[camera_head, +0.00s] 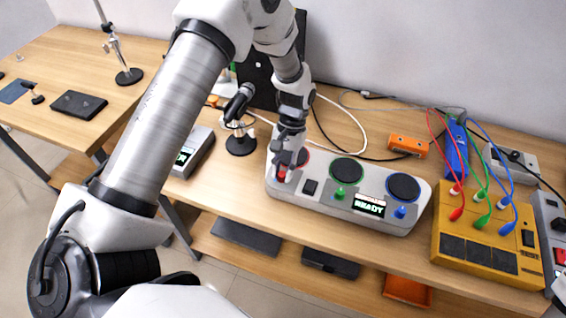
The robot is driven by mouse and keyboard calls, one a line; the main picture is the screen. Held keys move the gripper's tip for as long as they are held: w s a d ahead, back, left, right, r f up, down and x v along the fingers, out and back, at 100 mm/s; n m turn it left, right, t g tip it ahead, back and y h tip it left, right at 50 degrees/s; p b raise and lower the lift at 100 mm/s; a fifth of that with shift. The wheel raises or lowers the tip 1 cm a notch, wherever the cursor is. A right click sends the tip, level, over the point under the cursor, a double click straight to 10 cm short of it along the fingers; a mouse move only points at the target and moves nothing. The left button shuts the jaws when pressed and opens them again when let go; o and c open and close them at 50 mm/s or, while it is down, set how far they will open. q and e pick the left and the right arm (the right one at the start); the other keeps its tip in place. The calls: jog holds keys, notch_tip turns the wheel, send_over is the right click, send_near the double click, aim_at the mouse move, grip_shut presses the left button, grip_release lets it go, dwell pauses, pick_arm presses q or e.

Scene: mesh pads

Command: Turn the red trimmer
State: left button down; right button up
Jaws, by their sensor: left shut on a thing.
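The red trimmer (282,174) is a small red knob at the left end of the grey control box (326,213). Below the red-rimmed round pad (304,157), my left gripper (284,165) points down at it and is shut on it. The gripper hides the knob's top and part of the red pad. The box also carries a green trimmer (340,193), a blue trimmer (400,212), a green-rimmed pad (347,170), a blue-rimmed pad (402,187) and a small display (369,206) that reads READY. My right gripper is not in view.
A yellow box (484,241) with red, green and blue cables stands to the right. An orange block (408,146) lies behind the control box. A dark stand (241,144) and a grey meter (192,152) are to the left. White and black cables run behind.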

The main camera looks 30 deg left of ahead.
pick_arm(q)
jog(key=shift+f, duration=0.1)
jog(key=c, duration=1)
grip_release()
jog(key=v, duration=1.2)
jog(key=shift+s, duration=0.1)
